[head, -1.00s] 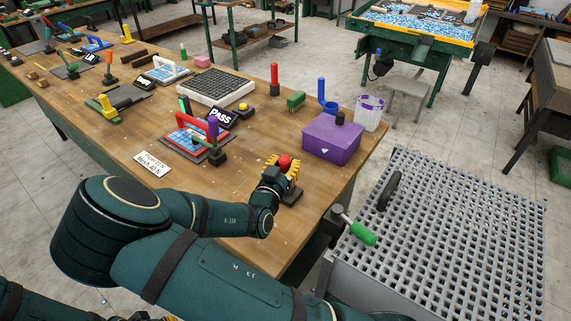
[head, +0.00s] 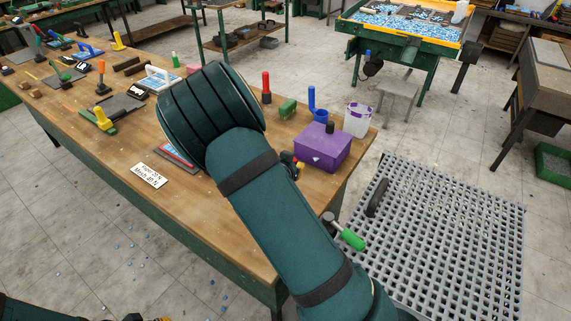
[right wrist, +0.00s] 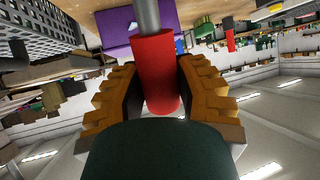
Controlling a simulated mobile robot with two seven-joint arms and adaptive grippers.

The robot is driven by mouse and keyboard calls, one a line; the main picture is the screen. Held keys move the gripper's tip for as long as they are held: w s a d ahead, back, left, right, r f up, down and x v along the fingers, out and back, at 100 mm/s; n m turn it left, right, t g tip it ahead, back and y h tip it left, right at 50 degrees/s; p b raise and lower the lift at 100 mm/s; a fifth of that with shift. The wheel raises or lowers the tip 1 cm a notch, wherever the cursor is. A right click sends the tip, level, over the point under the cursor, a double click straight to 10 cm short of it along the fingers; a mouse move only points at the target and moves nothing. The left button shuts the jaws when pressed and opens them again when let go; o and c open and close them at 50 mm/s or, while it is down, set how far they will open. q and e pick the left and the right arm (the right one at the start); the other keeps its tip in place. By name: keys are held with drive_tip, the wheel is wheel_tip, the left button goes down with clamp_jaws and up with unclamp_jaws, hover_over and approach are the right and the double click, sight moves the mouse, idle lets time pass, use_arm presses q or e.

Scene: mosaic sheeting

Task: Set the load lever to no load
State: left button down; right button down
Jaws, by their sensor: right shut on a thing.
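A red handle (right wrist: 155,75) on a grey metal rod shows in the right wrist view; it looks like the load lever. The yellow-padded fingers of my right gripper (right wrist: 158,88) are shut on it, one on each side. In the head view my right gripper (head: 289,160) is mostly hidden behind my own arm, just left of the purple box (head: 322,151). The lever's base and any position marks are hidden. My left gripper (head: 163,319) shows only as a sliver at the bottom edge, so its jaws cannot be judged.
A white card with printed newton values (head: 150,175) lies on the wooden bench (head: 210,215). A green-handled crank (head: 352,239) sits by the grey grate (head: 440,230).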

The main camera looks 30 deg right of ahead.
drive_tip(key=shift+w+d+f+g+y+p, duration=0.15)
drive_tip(key=shift+w+d+f+g+y, duration=0.1)
drive_tip(key=shift+d+y, duration=0.2)
drive_tip(key=shift+w+d+f+g+y+p, duration=0.15)
drive_tip(key=shift+d+f+g+y, duration=0.1)
drive_tip(key=shift+d+y, duration=0.15)
drive_tip(key=c, duration=0.6)
unclamp_jaws()
drive_tip(key=shift+c, duration=0.2)
drive_tip(key=shift+s+a+r, duration=0.1)
drive_tip(key=v, duration=1.1)
drive_tip(key=shift+s+a+r, duration=0.2)
drive_tip(key=shift+r, duration=0.05)
drive_tip(key=shift+a+f, duration=0.1)
